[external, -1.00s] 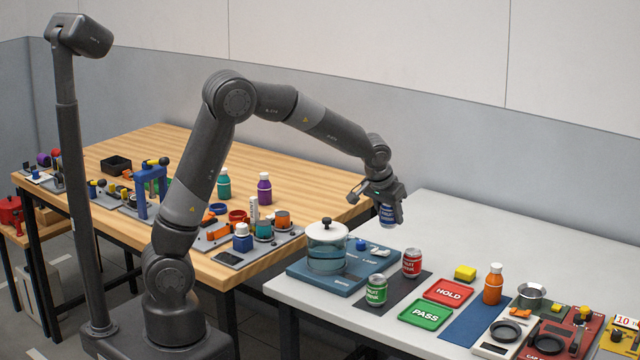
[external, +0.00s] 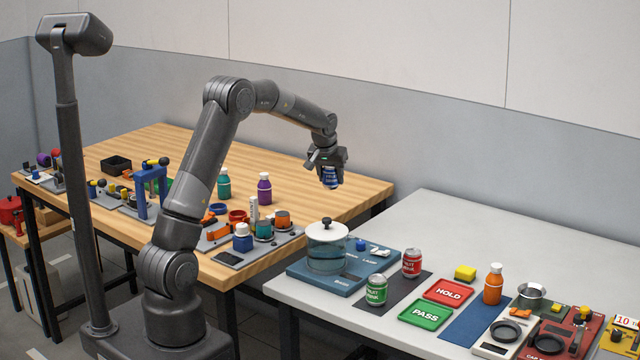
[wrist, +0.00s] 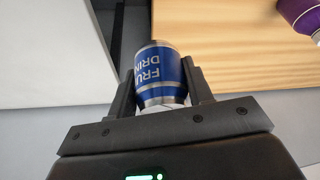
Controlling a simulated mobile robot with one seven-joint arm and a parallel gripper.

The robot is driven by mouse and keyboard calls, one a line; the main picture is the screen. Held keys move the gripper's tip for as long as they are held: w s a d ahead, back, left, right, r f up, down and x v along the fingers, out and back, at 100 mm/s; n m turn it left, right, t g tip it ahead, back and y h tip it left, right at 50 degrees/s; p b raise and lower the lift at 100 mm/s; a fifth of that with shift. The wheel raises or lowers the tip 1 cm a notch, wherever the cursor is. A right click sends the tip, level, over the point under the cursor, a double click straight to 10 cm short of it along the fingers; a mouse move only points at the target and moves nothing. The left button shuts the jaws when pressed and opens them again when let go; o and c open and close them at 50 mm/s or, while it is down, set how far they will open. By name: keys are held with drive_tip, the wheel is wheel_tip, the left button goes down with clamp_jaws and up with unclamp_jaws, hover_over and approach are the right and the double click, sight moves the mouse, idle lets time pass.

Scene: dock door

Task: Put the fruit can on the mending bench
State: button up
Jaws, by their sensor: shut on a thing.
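My gripper (external: 329,168) is shut on a blue fruit can (external: 331,178) and holds it in the air above the right end of the wooden bench (external: 340,207). In the wrist view the blue can (wrist: 160,75) sits between the two fingers, its "FRUIT DRINK" lettering showing. The wooden bench also shows in the wrist view (wrist: 230,60). I cannot tell from a label which table is the mending bench.
A purple bottle (external: 264,188) and a teal bottle (external: 223,183) stand on the wooden bench, left of the held can. The grey table (external: 430,215) at right bears a glass pot (external: 327,250), a red can (external: 412,263) and a green can (external: 376,289). The wooden bench's right end is clear.

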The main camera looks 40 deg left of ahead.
drive_tip(key=w+a+f, duration=0.1)
drive_tip(key=a+f, duration=0.1)
drive_tip(key=a, duration=0.1)
drive_tip(key=w+a+f, duration=0.1)
drive_tip(key=a+f, duration=0.1)
drive_tip(key=a, duration=0.2)
drive_tip(key=w+a+f, duration=0.2)
drive_tip(key=a+f, duration=0.1)
drive_tip(key=a, duration=0.1)
drive_tip(key=shift+a+f, duration=0.1)
drive_tip(key=shift+a, duration=0.1)
drive_tip(key=shift+f, duration=1.95)
drive_tip(key=shift+f, duration=0.15)
drive_tip(key=o, duration=1.1)
drive_tip(key=shift+c, duration=0.2)
